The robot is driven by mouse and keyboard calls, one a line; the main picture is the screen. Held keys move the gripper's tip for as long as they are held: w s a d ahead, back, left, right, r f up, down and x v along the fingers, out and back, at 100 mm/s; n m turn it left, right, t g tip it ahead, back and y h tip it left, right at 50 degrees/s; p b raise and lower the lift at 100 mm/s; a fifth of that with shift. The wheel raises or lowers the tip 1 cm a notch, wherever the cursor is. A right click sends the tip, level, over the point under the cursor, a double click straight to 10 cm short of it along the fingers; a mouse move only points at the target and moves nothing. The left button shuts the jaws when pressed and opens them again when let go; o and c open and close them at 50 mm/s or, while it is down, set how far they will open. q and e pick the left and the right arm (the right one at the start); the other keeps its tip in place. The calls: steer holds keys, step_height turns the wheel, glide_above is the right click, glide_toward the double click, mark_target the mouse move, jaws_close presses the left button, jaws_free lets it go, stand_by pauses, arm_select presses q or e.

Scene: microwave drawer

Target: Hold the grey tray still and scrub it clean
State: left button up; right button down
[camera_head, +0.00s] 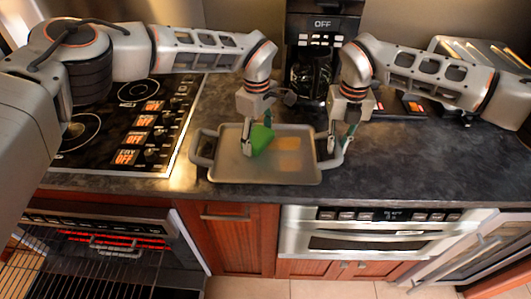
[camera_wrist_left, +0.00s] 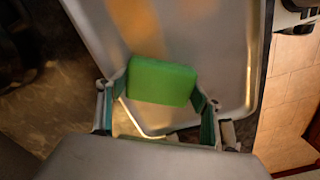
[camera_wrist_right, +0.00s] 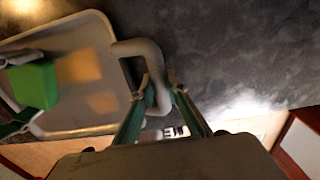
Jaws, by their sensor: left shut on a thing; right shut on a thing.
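The grey tray (camera_head: 225,170) lies on the dark counter, with a handle at each end and orange-brown stains (camera_head: 288,154) on its middle and right part. My left gripper (camera_head: 255,146) is over the left half of the tray, shut on a green sponge (camera_head: 263,138). The sponge (camera_wrist_left: 162,80) sits between both fingers in the left wrist view, low at the tray surface; contact is hard to tell. My right gripper (camera_head: 338,145) is at the tray's right end, shut on its right handle (camera_wrist_right: 150,62). The tray (camera_wrist_right: 75,120) and sponge (camera_wrist_right: 34,86) also show in the right wrist view.
A stove (camera_head: 120,125) with lit displays is left of the tray. A coffee machine (camera_head: 322,25) stands behind it. A rack with utensils (camera_head: 480,52) is at the back right. The counter (camera_head: 430,165) right of the tray is clear. An open oven (camera_head: 100,235) is below left.

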arm_select(q)
steer(key=shift+d, duration=1.25)
steer(key=shift+d, duration=0.15)
